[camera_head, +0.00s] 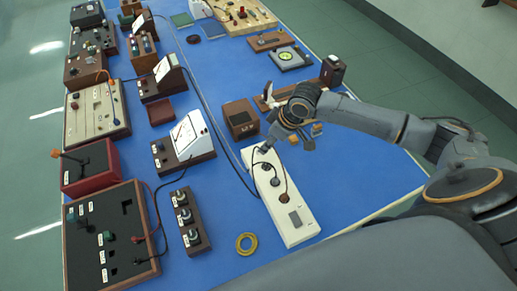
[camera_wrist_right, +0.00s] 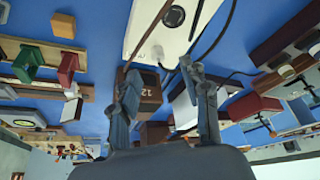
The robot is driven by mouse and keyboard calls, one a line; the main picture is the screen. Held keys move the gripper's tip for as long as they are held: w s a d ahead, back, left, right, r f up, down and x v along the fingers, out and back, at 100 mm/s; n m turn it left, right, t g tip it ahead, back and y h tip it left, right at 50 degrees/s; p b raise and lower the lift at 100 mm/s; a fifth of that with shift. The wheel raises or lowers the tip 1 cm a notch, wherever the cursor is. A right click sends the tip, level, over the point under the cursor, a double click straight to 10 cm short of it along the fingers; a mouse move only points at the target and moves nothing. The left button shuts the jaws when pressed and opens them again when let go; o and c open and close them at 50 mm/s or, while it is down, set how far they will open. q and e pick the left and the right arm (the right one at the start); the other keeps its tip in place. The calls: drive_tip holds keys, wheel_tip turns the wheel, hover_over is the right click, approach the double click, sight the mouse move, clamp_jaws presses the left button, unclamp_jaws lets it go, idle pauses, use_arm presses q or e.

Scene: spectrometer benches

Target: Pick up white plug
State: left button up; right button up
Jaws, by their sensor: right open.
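A white power strip (camera_head: 297,230) lies on the blue bench in the head view, with dark round sockets and dark plugs or cords along its top. My right gripper (camera_head: 284,141) is over its far end, pointing down. In the right wrist view the strip (camera_wrist_right: 150,28) is at the top, beyond the open fingers (camera_wrist_right: 161,75). Nothing is clearly held between them. A small pale piece (camera_wrist_right: 157,51) shows at the strip's end; I cannot tell if it is the white plug. A small white piece (camera_head: 268,92) also stands by the brown rail. My left gripper is out of view.
A brown box (camera_head: 240,118) stands just left of the gripper. A meter with a white face (camera_head: 192,134), a knob box (camera_head: 190,218) and a yellow ring (camera_head: 246,243) are nearby. Dark cables run beside the strip. Blue bench is clear at right (camera_head: 365,180).

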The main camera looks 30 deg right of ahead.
sight(258, 148)
drive_tip(key=shift+w+a+f, duration=0.1)
drive_tip(key=shift+w+f, duration=0.15)
drive_tip(key=shift+f, duration=0.25)
drive_tip(key=shift+w+f, duration=0.1)
drive_tip(key=shift+f, duration=0.1)
drive_tip(key=shift+w+a+f+p, duration=0.25)
drive_tip(key=shift+w+f+p, duration=0.1)
drive_tip(key=shift+f+p, duration=0.2)
drive_tip(key=x, duration=0.3)
drive_tip(key=shift+w+f+p, duration=0.1)
drive_tip(key=shift+w+p, duration=0.15)
drive_tip(key=shift+p, duration=0.05)
drive_tip(key=shift+f, duration=0.2)
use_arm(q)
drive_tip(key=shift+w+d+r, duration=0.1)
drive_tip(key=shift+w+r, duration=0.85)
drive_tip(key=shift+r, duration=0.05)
use_arm(e)
clamp_jaws()
